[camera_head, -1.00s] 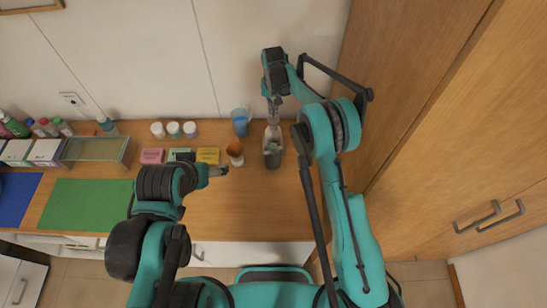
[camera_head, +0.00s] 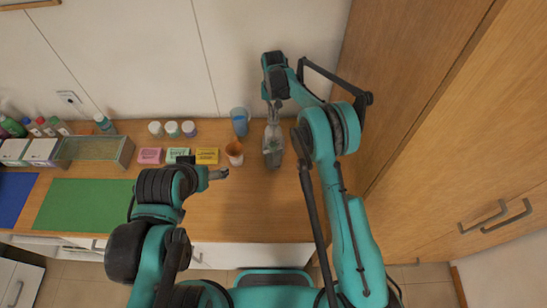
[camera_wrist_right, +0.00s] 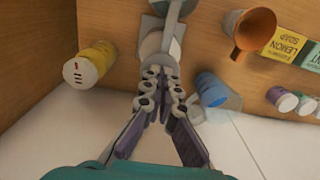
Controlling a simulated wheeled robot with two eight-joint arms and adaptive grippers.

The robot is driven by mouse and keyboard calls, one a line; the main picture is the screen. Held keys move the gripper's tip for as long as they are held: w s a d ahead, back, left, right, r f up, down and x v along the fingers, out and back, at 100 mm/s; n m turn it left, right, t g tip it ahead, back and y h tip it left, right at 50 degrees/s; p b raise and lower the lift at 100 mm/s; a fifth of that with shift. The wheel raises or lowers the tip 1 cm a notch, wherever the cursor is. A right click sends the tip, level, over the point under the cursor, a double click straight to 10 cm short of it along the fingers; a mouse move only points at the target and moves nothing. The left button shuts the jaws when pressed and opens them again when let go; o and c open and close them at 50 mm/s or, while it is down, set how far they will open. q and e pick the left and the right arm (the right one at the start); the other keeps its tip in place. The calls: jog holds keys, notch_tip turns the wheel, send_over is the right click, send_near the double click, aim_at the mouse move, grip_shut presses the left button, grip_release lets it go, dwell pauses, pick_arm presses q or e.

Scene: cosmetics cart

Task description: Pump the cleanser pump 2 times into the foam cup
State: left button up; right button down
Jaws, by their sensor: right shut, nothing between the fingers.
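The cleanser pump (camera_head: 273,132) stands near the back of the counter, a pale bottle below my right gripper (camera_head: 275,103). In the right wrist view its pale round head (camera_wrist_right: 156,42) is just beyond the fingertips of the right gripper (camera_wrist_right: 160,72). These fingers are shut and empty; I cannot tell whether they touch the pump head. A grey-green cup-like shape (camera_head: 272,155), probably the foam cup, is at the pump's front, and its details are unclear. My left gripper (camera_head: 219,173) hangs over the counter left of the pump, with its finger gap too small to read.
Soap boxes (camera_head: 207,156) and small jars (camera_head: 172,129) lie further left.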

jog(key=shift+r, duration=0.1)
jog(key=shift+r+p, duration=0.3)
jog(key=shift+r, duration=1.1)
jog(key=shift+f, duration=0.15)
jog(key=shift+f+b, duration=1.4)
jog(key=shift+f, duration=0.05)
jog(key=shift+r, duration=0.2)
jog(key=shift+r+p, duration=0.5)
jog(key=shift+r, duration=0.9)
